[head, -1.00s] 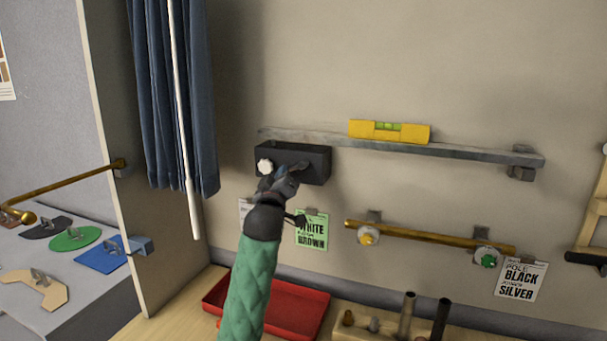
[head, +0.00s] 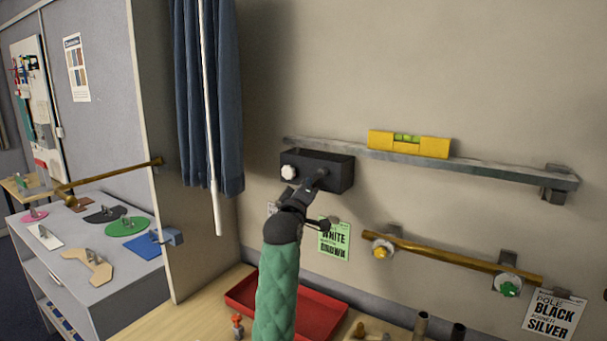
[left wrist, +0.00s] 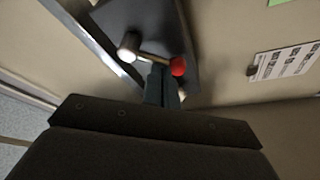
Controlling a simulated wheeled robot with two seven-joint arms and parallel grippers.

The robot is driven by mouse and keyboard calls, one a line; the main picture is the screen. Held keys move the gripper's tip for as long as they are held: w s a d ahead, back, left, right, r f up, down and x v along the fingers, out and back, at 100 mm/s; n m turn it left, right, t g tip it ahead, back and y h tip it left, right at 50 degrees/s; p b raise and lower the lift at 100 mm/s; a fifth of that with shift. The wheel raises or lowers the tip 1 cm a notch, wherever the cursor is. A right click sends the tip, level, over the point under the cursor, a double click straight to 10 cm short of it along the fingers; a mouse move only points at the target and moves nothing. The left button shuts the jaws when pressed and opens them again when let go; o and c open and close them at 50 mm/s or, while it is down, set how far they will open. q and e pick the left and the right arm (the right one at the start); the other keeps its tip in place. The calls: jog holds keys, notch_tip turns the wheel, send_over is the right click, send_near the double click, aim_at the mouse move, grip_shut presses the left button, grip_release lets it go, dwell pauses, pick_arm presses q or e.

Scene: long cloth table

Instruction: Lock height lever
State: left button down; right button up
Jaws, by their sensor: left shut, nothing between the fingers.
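A dark box (head: 335,172) is fixed to the wall under the left end of a grey rail (head: 480,172). A white knob (head: 288,172) sits on its front and also shows in the left wrist view (left wrist: 128,45). There, a thin lever (left wrist: 152,60) runs from the knob to a red ball end (left wrist: 178,66). My left gripper (head: 321,174) is shut and empty in front of the box. Its fingertips (left wrist: 164,72) are close beside the red ball; I cannot tell whether they touch. In the head view the gripper hides the lever.
A yellow spirit level (head: 408,144) lies on the rail. A brass pole (head: 450,257) hangs below on the wall. A blue curtain (head: 180,100) hangs at left. A red tray (head: 320,312) stands on the table below.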

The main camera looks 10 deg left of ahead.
jog(key=shift+s+a, duration=0.2)
jog(key=shift+a, duration=0.3)
jog(key=shift+s, duration=0.1)
